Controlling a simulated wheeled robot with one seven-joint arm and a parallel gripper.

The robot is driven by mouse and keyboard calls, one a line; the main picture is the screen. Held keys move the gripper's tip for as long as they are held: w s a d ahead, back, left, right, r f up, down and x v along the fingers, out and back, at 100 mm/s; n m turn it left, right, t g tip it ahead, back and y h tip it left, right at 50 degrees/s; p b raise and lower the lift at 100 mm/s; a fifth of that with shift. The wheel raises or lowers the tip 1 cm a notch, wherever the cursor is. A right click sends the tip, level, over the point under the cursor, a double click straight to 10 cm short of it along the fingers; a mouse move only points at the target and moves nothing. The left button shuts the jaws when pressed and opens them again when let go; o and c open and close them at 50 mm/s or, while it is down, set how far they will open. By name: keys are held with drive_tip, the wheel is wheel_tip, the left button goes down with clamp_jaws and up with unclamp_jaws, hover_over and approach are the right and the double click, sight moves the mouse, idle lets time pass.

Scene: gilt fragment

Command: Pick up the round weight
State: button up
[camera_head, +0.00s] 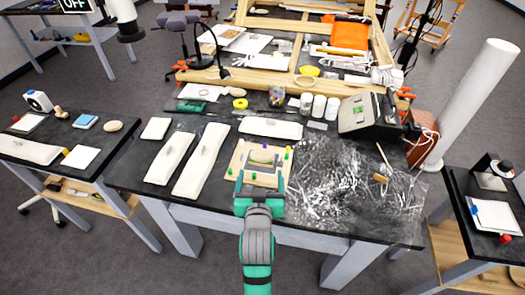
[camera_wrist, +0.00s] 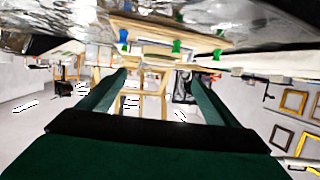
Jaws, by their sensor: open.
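No object is plainly recognisable as the round weight. A pale rounded piece (camera_head: 262,157) lies on a wooden board (camera_head: 244,172) with small coloured pegs, at the table's middle. My gripper (camera_head: 259,192) is at the board's near edge. In the wrist view, my gripper (camera_wrist: 157,76) has its two dark green fingers spread with nothing between them. The board (camera_wrist: 150,42) and its pegs show beyond the fingertips; the rounded piece is not clear there.
Long white padded pieces (camera_head: 201,160) lie left of the board. A crumpled silvery sheet (camera_head: 335,190) covers the table's right part, with a brush (camera_head: 380,179) on it. White jars (camera_head: 319,105) and a dark boxy device (camera_head: 366,114) stand behind. A lamp (camera_head: 222,72) stands at the back.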

sight(262, 157)
drive_tip(key=x, duration=0.5)
drive_tip(key=shift+a+r, duration=0.1)
drive_tip(key=shift+a, duration=0.1)
drive_tip(key=shift+d+x, duration=0.1)
drive_tip(key=shift+x, duration=1.4)
drive_tip(key=shift+d+x, duration=0.15)
drive_tip(key=shift+x, duration=1.35)
drive_tip(key=c, duration=1.3)
drive_tip(key=shift+c, duration=0.2)
